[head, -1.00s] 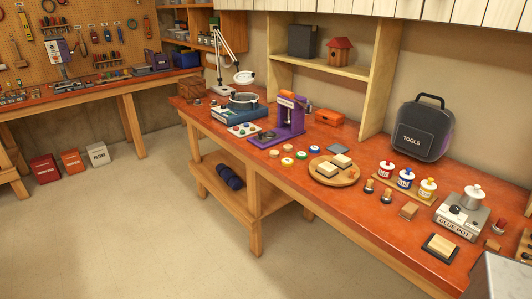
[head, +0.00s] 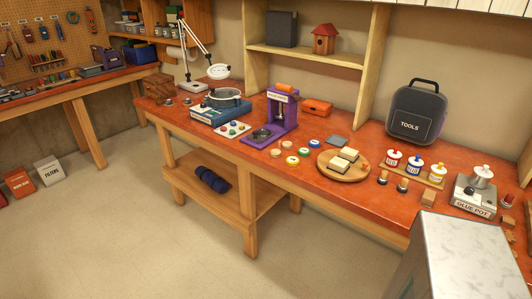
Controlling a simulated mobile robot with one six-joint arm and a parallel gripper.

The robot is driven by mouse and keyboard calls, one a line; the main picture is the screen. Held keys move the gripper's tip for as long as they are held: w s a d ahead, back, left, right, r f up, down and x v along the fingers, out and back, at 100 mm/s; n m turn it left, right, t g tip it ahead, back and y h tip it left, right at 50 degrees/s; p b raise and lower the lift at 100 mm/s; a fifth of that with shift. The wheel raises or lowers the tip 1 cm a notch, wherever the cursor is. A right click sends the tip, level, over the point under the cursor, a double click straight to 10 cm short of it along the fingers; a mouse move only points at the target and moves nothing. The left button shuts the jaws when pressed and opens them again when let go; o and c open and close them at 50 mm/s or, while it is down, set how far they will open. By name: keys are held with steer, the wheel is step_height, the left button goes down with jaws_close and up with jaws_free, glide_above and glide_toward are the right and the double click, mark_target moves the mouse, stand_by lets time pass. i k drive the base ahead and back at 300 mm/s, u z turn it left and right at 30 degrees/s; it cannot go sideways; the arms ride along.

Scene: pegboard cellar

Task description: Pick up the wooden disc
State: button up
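Several small round discs lie on the orange-red workbench (head: 340,185), in front of and right of a purple press (head: 283,112). One at the left of the group looks pale, like bare wood (head: 276,153); a yellowish one (head: 292,160) lies beside it. Others have green, blue or red tops. They are too small to tell for sure which one is the wooden disc. A larger round wooden board (head: 335,174) lies to their right with pale blocks on it. My gripper is not in view.
Glue bottles (head: 414,167), a glue pot (head: 474,190) and a black tool case (head: 417,115) stand on the right. A large pale grey box-like shape (head: 460,258) fills the lower right and hides part of the bench's front. The floor (head: 110,235) in front is clear.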

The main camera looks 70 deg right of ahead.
mark_target(274, 153)
steer(key=i, duration=1.35)
steer(key=z, duration=4.8)
steer(key=i, duration=0.1)
steer(key=u, duration=3.05)
steer(key=i, duration=0.6)
